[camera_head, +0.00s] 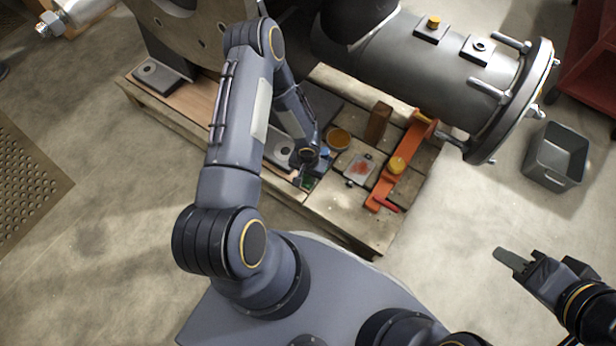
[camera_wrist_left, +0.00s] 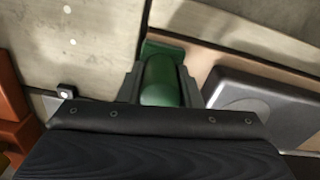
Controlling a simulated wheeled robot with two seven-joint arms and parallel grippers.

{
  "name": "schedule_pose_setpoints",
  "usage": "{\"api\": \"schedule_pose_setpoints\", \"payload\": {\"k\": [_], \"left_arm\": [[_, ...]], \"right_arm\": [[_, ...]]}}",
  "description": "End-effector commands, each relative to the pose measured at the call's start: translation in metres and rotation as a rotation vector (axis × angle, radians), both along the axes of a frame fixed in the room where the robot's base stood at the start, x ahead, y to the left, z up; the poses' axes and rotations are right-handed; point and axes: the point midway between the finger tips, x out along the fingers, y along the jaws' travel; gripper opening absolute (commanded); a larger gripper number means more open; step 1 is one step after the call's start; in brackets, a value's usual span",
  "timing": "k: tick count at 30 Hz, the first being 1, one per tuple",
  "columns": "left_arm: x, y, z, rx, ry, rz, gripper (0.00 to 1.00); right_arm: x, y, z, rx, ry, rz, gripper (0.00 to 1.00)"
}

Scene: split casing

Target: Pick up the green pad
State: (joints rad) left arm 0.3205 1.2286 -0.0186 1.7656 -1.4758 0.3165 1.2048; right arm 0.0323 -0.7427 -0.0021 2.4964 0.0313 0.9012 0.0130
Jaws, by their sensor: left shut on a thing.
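The green pad (camera_head: 309,183) is a small dark green piece at the front of the wooden pallet, partly hidden by my left gripper (camera_head: 302,181). In the left wrist view the green pad (camera_wrist_left: 160,80) sits between the two fingers, with a flat green part reaching beyond them. My left gripper is shut on it, pointing down. I cannot tell whether the pad still touches the wood. My right gripper (camera_head: 511,260) is at the lower right, far from the pallet, with nothing visible in it; its finger gap does not show.
The pallet (camera_head: 345,212) holds an orange clamp-like tool (camera_head: 400,165), an amber dish (camera_head: 339,138), a brown block (camera_head: 378,122) and a grey pad-shaped block (camera_wrist_left: 262,105) beside the left fingers. A large grey casing (camera_head: 430,60) stands behind. A grey bin (camera_head: 556,156) is at right.

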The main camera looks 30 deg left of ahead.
Motion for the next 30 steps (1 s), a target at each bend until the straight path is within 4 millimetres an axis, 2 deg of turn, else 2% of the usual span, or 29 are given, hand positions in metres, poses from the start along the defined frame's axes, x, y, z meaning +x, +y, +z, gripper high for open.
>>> {"api": "schedule_pose_setpoints", "payload": {"k": [7,12,14,20,21,24,30], "left_arm": [[0.001,0.000,0.012,0.000,-0.001,0.000,0.08],[0.000,-0.001,0.038,0.001,-0.003,-0.002,0.08],[-0.007,-0.011,0.048,0.000,-0.002,-0.009,0.08],[-0.033,-0.041,0.095,0.000,-0.003,-0.008,0.08],[-0.040,-0.051,0.093,0.000,-0.003,-0.011,0.08],[-0.056,-0.070,0.104,-0.001,-0.002,-0.010,0.08],[-0.078,-0.096,0.121,0.000,-0.002,-0.005,0.08]], "right_arm": [[0.000,0.000,0.005,0.000,0.000,0.000,0.36],[0.000,0.000,0.016,0.000,0.000,0.000,0.36],[0.000,0.000,0.015,0.000,0.000,0.000,0.36],[0.000,0.000,0.014,0.000,0.000,0.000,0.36],[0.000,0.000,0.004,0.000,0.000,0.000,0.36],[0.000,0.000,-0.006,0.000,0.001,0.000,0.36],[0.000,0.000,-0.015,0.000,0.000,0.000,0.36]]}}
